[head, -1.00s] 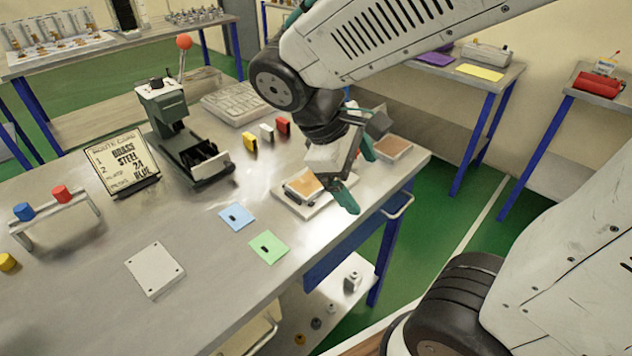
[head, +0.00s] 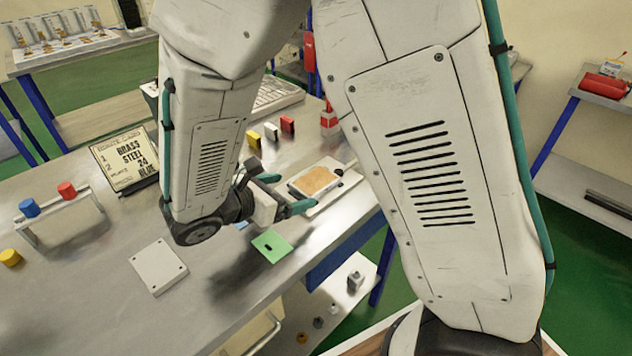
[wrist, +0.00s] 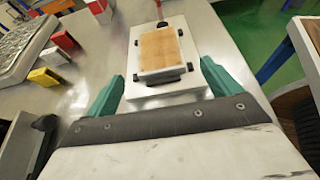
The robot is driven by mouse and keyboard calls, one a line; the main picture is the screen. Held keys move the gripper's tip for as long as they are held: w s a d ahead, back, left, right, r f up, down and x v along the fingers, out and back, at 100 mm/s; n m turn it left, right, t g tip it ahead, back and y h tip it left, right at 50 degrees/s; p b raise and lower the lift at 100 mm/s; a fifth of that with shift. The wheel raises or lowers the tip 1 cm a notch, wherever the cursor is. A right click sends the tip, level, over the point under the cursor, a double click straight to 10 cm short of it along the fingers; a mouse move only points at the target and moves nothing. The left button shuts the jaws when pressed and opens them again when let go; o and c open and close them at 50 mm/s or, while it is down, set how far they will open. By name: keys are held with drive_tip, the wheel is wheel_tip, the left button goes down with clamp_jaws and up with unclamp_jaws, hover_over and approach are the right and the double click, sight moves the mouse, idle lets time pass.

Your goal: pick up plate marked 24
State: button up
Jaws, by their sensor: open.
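No number 24 is readable on any plate. A tan-topped plate (head: 314,181) sits on a white base (head: 335,190) near the right edge of the steel table. In the wrist view the same plate (wrist: 158,50) lies ahead, between and beyond the fingers, with dark clamps at its sides. My gripper (head: 290,192) has teal fingers, apart and empty, to the left of the plate; it also shows in the wrist view (wrist: 160,85).
A green plate (head: 271,245) lies below my gripper, with a blue plate (head: 242,225) mostly hidden behind my arm. A grey plate (head: 157,266) lies at the front left. Yellow, white and red blocks (head: 270,132) stand behind. A rack (head: 68,208) holds blue and red cylinders.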

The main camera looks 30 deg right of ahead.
sight(310, 183)
drive_tip(key=x, duration=0.4)
drive_tip(key=shift+w+d, duration=0.2)
drive_tip(key=shift+d, duration=0.1)
drive_tip(key=c, duration=1.3)
drive_tip(key=shift+o, duration=0.2)
drive_tip(key=shift+r, duration=0.15)
